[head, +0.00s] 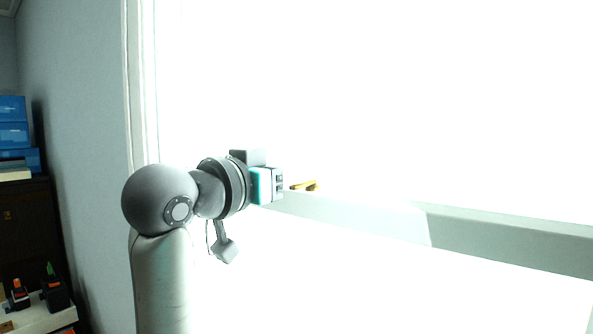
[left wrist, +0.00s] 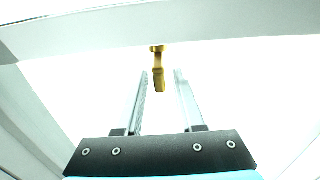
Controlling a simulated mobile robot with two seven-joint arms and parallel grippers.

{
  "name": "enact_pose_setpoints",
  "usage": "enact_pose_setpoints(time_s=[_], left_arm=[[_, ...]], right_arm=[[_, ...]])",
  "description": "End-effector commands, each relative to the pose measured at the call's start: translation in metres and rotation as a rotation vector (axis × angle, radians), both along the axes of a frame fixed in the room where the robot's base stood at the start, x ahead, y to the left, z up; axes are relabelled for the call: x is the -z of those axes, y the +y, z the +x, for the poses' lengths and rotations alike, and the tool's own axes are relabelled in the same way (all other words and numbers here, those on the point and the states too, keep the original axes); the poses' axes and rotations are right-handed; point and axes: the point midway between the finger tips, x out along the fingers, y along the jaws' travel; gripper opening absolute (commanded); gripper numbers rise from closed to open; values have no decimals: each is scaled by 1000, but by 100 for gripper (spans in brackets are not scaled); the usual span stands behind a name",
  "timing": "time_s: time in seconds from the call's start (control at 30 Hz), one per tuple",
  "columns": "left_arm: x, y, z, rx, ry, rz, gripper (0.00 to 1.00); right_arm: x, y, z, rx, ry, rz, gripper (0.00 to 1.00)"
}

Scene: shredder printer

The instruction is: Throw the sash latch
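The sash latch is a small brass-coloured lever. In the head view the latch (head: 306,186) sits on top of the white window rail (head: 350,213), just right of my left gripper (head: 281,184). In the left wrist view the latch (left wrist: 158,68) hangs from the rail (left wrist: 110,34), and its lever end lies between the fingertips of my left gripper (left wrist: 164,74). The two fingers are apart, with a gap on each side of the lever. My right gripper is in neither view.
A very bright window fills most of the head view. The window frame (head: 140,90) stands at the left, beside a grey wall (head: 80,110). Blue boxes (head: 12,122) and a dark cabinet (head: 25,220) are at the far left. A low white surface (head: 38,318) holds small tools.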

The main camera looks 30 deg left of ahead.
Motion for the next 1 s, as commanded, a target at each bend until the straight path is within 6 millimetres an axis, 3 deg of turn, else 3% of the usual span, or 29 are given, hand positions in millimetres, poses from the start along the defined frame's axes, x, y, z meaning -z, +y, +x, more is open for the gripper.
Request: enact_pose_setpoints(time_s=[0.07, 0.3, 1.0], left_arm=[[0, 0, 0, 0, 0, 0, 27], [0, 0, 0, 0, -1, 0, 0], [0, 3, 0, 39, 0, -1, 0]], right_arm=[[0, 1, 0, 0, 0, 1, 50], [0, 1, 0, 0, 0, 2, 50], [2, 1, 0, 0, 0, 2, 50]])
